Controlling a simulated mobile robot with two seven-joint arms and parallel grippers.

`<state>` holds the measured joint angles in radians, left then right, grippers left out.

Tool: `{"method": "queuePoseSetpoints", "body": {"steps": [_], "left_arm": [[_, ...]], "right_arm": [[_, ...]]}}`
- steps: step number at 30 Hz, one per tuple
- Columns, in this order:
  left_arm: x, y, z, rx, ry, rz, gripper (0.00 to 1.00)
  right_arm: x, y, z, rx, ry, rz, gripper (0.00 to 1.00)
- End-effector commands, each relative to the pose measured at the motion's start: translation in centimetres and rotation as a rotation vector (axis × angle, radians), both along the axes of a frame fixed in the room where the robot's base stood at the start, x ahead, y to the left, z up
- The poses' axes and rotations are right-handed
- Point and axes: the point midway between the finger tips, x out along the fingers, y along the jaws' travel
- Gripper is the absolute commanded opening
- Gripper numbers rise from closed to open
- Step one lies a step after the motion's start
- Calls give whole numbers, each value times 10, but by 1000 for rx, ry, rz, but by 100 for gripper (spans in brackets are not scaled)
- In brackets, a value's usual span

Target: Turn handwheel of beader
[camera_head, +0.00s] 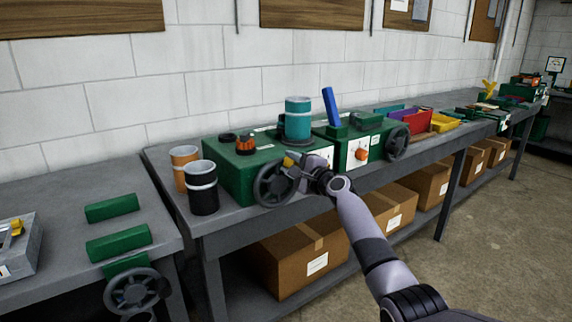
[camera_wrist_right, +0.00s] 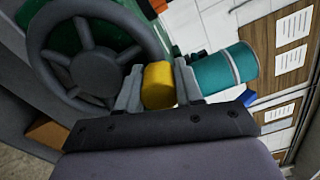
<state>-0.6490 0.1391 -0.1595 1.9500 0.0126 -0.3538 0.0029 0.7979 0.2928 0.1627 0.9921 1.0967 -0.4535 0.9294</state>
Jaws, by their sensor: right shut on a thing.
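The handwheel (camera_head: 262,191) is a dark grey spoked wheel on the front of a green machine box (camera_head: 228,178), which I take to be the beader. A yellow knob (camera_head: 288,161) stands out from the wheel's rim at its upper right. My right gripper (camera_head: 297,165) is shut on this knob. In the right wrist view the knob (camera_wrist_right: 158,85) sits between the two grey fingers, and the wheel (camera_wrist_right: 92,62) fills the upper left. The fingers partly cover the knob in the head view. My left gripper is not in view.
A teal cylinder (camera_head: 297,118) stands on the machine. Orange (camera_head: 184,160) and black (camera_head: 203,190) cylinders stand left of it. A second green machine (camera_head: 372,151) with a dark handwheel (camera_head: 398,143) stands close right. Cardboard boxes (camera_head: 300,262) fill the lower shelf. The floor at right is clear.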

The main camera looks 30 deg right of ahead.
Motion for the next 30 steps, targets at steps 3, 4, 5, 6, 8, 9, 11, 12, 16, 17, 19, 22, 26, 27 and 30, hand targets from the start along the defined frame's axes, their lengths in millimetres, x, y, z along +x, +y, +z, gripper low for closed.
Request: {"method": "queuePoseSetpoints", "body": {"steps": [3,4,5,6,8,9,11,12,16,17,19,22,26,27,30], "left_arm": [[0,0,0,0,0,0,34],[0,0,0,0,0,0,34],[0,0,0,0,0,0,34],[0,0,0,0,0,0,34],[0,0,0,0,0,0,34],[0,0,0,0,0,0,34],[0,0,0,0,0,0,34],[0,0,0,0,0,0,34],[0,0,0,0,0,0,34],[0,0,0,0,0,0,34],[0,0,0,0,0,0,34],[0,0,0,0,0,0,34],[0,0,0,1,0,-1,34],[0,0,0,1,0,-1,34],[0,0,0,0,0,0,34]], "right_arm": [[1,-8,-3,114,5,-4,0],[1,-10,-4,142,8,-5,0],[1,-11,-6,172,11,-5,0],[1,-13,-7,210,13,-5,0],[1,-16,-10,266,17,-5,0],[1,-18,-12,303,21,-4,0],[2,-20,-15,361,25,-4,0],[2,-22,-17,398,29,-5,0],[2,-27,-24,523,38,-5,0],[2,-28,-25,550,40,-4,0],[2,-30,-30,616,46,-5,0],[3,-33,-36,708,54,-5,0],[3,-35,-43,818,62,-4,0],[3,-35,-45,849,65,-5,0],[3,-36,-50,919,70,-5,0]]}}
